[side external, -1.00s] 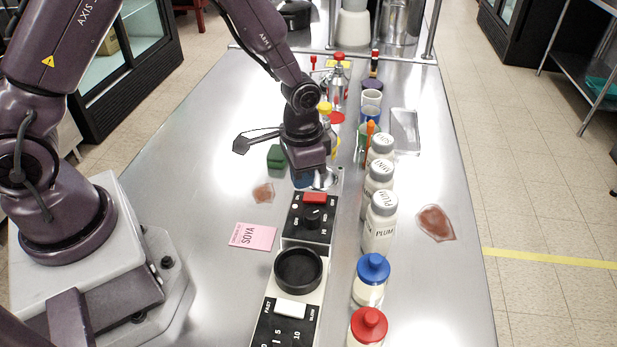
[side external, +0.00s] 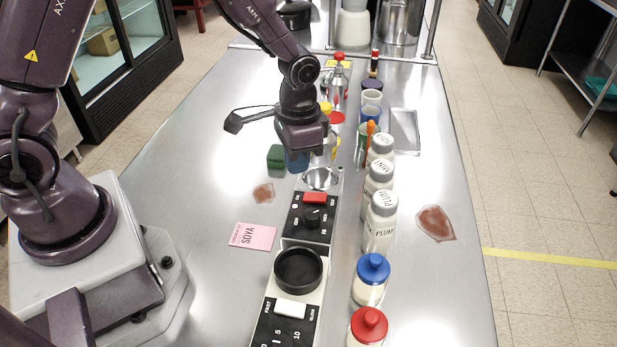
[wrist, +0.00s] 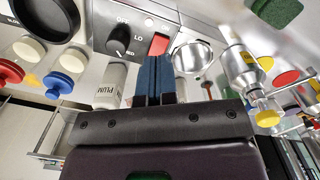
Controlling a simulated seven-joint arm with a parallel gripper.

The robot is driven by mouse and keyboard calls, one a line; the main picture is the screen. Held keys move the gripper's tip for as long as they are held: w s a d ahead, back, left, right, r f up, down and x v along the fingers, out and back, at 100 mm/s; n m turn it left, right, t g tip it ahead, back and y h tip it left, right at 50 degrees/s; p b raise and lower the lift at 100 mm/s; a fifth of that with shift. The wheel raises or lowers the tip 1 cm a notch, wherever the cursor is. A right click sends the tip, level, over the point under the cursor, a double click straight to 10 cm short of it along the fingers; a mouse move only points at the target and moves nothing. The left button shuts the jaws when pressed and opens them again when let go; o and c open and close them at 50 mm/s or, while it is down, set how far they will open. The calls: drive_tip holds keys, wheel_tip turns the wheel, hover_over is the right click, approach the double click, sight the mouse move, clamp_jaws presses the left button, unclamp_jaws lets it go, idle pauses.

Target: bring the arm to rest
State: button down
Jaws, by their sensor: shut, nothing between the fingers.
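My gripper (side external: 297,166) hangs from my arm above the middle of the steel table, with its fingers pointing down. In the wrist view its two blue fingers (wrist: 154,60) are pressed together with nothing between them. It is beyond the black control panel with a red switch (side external: 314,198), close to a shiny round metal dish (side external: 320,179). In the side view I cannot tell how high the fingertips are above the table.
White-and-grey jars, including a PLUM jar (side external: 381,222), stand in a row right of the panel. Blue-lidded (side external: 373,268) and red-lidded (side external: 369,326) jars are nearer. A green block (side external: 276,157) and pink SOYA card (side external: 252,236) lie left. The left tabletop is mostly clear.

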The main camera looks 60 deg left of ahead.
drive_tip(key=s+a+r+n+t, duration=0.1)
drive_tip(key=s+r+t, duration=0.2)
drive_tip(key=s+r, duration=0.5)
drive_tip(key=s+a+r+n+t, duration=0.1)
drive_tip(key=s+r, duration=0.6)
drive_tip(key=r, duration=0.7)
drive_tip(key=shift+s+a+r+n+t, duration=0.25)
drive_tip(key=shift+s+a+n+t, duration=0.15)
drive_tip(key=shift+a+t, duration=0.45)
